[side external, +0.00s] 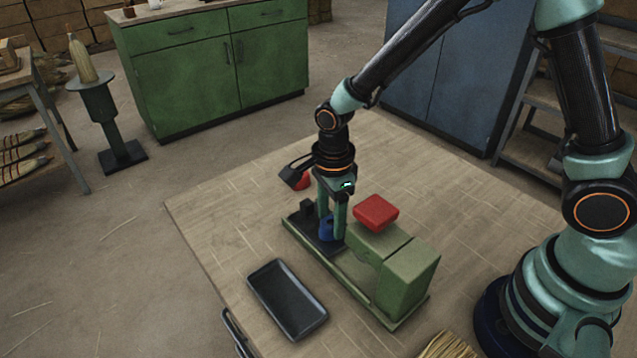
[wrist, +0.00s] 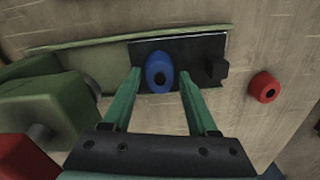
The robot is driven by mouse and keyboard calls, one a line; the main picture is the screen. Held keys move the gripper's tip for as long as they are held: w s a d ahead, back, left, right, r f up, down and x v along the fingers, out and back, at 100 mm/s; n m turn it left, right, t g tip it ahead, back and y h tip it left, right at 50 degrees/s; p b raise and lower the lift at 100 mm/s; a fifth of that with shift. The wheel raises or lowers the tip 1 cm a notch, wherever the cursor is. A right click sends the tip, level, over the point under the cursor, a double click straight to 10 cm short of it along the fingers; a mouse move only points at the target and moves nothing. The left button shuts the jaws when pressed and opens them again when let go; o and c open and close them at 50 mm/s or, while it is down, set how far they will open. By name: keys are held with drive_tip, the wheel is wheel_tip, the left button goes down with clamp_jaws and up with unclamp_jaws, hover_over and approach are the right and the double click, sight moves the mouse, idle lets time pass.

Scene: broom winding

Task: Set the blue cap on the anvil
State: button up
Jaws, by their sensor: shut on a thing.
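The blue cap (side external: 326,229) is a small rounded piece between the fingers of my gripper (side external: 333,236). My gripper is shut on the cap, low over a black plate (wrist: 190,48) at one end of the green bench machine. A small black block (wrist: 214,69) stands on that plate beside the cap; it also shows in the side view (side external: 307,207). I cannot tell which part is the anvil, or whether the cap touches the plate.
A red block (side external: 376,212) sits on the green machine housing (side external: 408,275), right of my gripper. A red ring-like piece (wrist: 264,87) lies on the table beyond the plate. An empty black tray (side external: 287,299) lies in front. The table's left part is clear.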

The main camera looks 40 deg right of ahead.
sight(331, 222)
drive_tip(key=shift+f, duration=0.25)
drive_tip(key=o, duration=1)
drive_tip(key=shift+o, duration=0.2)
drive_tip(key=shift+r, duration=0.1)
wheel_tip(331, 222, up, 11)
idle(0.4)
drive_tip(key=s+d+r+n+t, duration=0.5)
drive_tip(key=d+r+n, duration=0.5)
drive_tip(key=n, duration=1)
drive_tip(key=shift+s+d+t, duration=0.3)
drive_tip(key=shift+s+d, duration=0.7)
drive_tip(key=shift+s, duration=0.25)
